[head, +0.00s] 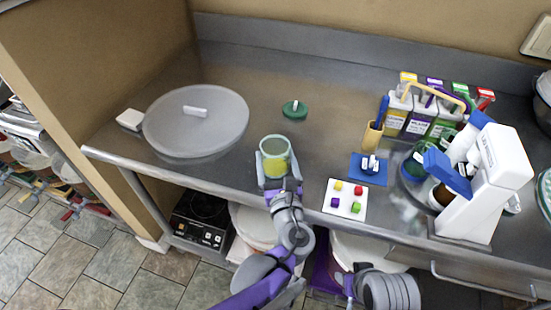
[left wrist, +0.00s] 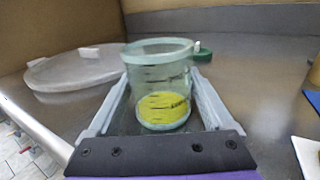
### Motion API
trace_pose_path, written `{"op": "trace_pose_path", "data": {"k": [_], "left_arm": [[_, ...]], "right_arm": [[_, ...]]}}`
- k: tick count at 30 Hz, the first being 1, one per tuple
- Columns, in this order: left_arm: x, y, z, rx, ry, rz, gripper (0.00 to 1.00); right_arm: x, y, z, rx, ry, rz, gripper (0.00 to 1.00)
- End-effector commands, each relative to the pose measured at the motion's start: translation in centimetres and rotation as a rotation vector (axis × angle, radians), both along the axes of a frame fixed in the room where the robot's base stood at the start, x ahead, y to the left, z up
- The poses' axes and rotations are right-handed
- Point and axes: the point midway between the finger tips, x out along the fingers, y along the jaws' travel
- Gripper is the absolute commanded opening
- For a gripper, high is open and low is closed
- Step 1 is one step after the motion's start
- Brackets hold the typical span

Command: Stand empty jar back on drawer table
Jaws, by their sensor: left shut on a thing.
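A clear jar (head: 275,156) with a pale green rim and yellow low inside or on its wall is upright at the table's front edge. In the left wrist view the jar (left wrist: 158,82) shows dark graduation marks and stands between the two fingers. My left gripper (head: 279,180) is shut on the jar from the front. I cannot tell whether the jar's base touches the steel drawer table (head: 225,65). The table's drawer front (head: 475,283) shows at the lower right. My right gripper is not in view; only a grey part of that arm shows at the bottom.
A round translucent lid (head: 196,125) lies left of the jar, and a green lid (head: 294,109) lies behind it. To the right are a white tile with coloured cubes (head: 345,200), a blue mat (head: 369,176), a pen cup (head: 373,138), labelled bottles (head: 421,118) and a white machine (head: 485,190).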

Motion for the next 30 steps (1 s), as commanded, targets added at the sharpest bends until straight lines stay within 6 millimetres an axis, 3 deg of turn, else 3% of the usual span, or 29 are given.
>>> {"op": "trace_pose_path", "data": {"k": [5,6,7,17,20,30], "left_arm": [[0.0,0.0,-0.4,0.000,0.000,0.000,0.00],[0.0,0.0,-0.4,0.000,0.000,0.000,0.92],[0.0,0.0,-0.3,0.000,0.000,0.000,0.98],[0.0,0.0,0.2,0.000,0.000,0.000,1.00],[-1.2,-0.3,0.1,-0.001,0.000,-0.004,1.00],[-8.4,-1.5,0.1,-0.001,0.000,-0.005,1.00]], "right_arm": [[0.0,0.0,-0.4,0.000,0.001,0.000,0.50],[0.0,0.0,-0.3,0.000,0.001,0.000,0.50],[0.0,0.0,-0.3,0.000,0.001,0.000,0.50],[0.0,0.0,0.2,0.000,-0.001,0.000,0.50],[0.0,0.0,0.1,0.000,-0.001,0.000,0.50],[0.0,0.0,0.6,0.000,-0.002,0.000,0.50]]}}
